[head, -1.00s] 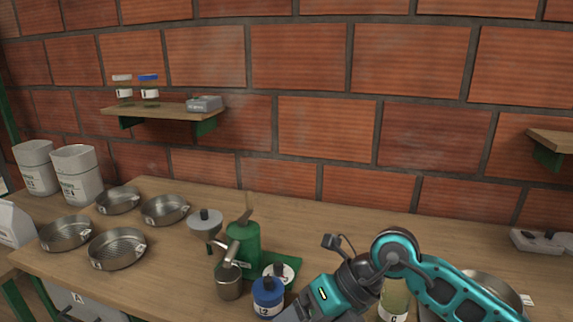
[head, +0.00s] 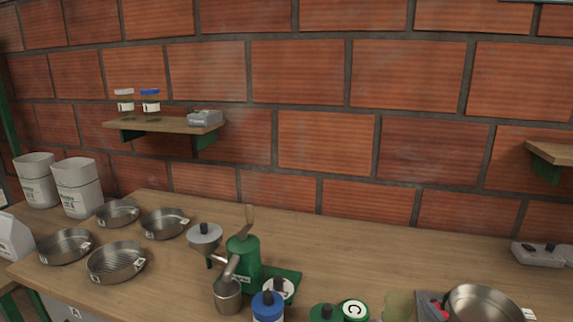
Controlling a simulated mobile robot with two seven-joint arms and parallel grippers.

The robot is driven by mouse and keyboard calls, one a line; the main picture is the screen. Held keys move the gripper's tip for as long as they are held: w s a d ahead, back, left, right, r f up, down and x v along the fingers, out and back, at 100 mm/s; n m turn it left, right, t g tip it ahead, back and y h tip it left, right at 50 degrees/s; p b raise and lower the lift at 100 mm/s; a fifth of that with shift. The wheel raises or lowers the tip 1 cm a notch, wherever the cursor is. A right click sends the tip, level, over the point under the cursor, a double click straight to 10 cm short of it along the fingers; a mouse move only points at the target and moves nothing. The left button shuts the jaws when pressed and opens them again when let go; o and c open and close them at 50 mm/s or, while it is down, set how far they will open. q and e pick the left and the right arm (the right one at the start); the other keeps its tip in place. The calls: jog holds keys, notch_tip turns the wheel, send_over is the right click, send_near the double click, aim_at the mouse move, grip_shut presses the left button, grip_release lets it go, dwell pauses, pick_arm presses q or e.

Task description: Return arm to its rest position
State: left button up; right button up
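No arm and no gripper shows in the head view now. The green pulper (head: 243,258) stands on the wooden bench (head: 330,262), with a metal hopper (head: 205,236) at its left and a metal cup (head: 228,296) below its spout. A blue-topped container (head: 268,306) stands in front of it. A green lid or cap (head: 327,313) and a round white disc marked C (head: 354,310) show at the bottom edge, partly cut off.
Several metal pans (head: 116,262) sit on the left of the bench near two grey-white bags (head: 77,188). A metal bowl (head: 483,304) is at the lower right. A wall shelf (head: 165,125) holds two jars and a grey box. The bench's middle back is clear.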

jog(key=s+d+f+m+g+y, duration=0.1)
jog(key=s+f+g, duration=0.55)
jog(key=s, duration=0.35)
jog(key=s+d+f+m+g, duration=0.1)
jog(key=s+f+m+g, duration=0.1)
jog(key=s+f+g, duration=0.5)
jog(key=w+a+f+t+y, duration=0.1)
jog(key=w+a+f+t, duration=0.1)
jog(key=w+f+t, duration=0.3)
notch_tip(320, 180, down, 4)
jog(key=t, duration=0.4)
jog(key=shift+a+n+y, duration=0.3)
jog(key=shift+a+n, duration=0.1)
